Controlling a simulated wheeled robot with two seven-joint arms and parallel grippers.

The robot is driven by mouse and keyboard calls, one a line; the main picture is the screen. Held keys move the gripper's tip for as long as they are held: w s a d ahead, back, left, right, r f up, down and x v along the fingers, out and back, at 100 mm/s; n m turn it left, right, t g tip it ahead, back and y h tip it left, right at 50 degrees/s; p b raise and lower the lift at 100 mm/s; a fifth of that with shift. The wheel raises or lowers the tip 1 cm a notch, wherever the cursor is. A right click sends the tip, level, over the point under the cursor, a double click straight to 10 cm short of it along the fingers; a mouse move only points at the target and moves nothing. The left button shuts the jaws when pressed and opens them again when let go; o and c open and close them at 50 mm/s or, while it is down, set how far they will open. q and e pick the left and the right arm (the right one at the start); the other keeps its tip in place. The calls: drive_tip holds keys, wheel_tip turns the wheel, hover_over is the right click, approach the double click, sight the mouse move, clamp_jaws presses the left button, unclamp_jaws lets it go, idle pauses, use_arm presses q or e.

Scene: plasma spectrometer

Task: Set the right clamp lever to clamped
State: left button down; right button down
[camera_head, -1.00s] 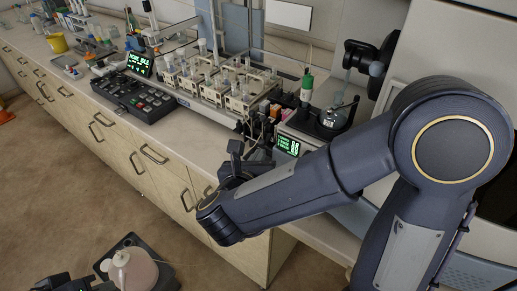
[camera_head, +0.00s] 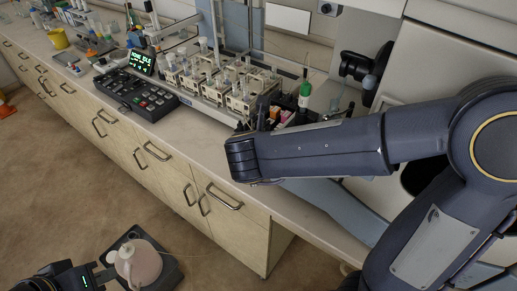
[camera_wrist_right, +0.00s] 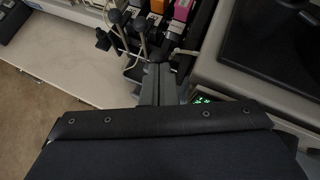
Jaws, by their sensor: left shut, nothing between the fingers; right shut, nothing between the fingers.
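Two dark-knobbed levers stand side by side in the right wrist view, a left lever (camera_wrist_right: 116,18) and a right lever (camera_wrist_right: 141,24). They are beside colored blocks, one orange (camera_wrist_right: 158,6) and one pink (camera_wrist_right: 181,10). I cannot tell for sure which lever is the right clamp lever or how it is set. My right gripper (camera_wrist_right: 157,70) is shut and empty, its fingertips just below the levers in that view; I cannot tell whether they touch. In the head view my right forearm hides most of this spot. My left gripper (camera_head: 106,270) is shut and empty at lower left.
A pinkish round bottle (camera_head: 141,264) is beside the left gripper, on a dark base (camera_head: 168,268). The bench holds a rack of glassware (camera_head: 215,80), a black keypad (camera_head: 135,94) and a green-capped bottle (camera_head: 305,94). The bench front (camera_head: 185,125) is clear.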

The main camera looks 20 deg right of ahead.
idle(0.4)
use_arm(q)
drive_tip(key=shift+r+p, duration=0.55)
use_arm(e)
drive_tip(key=shift+r, duration=0.75)
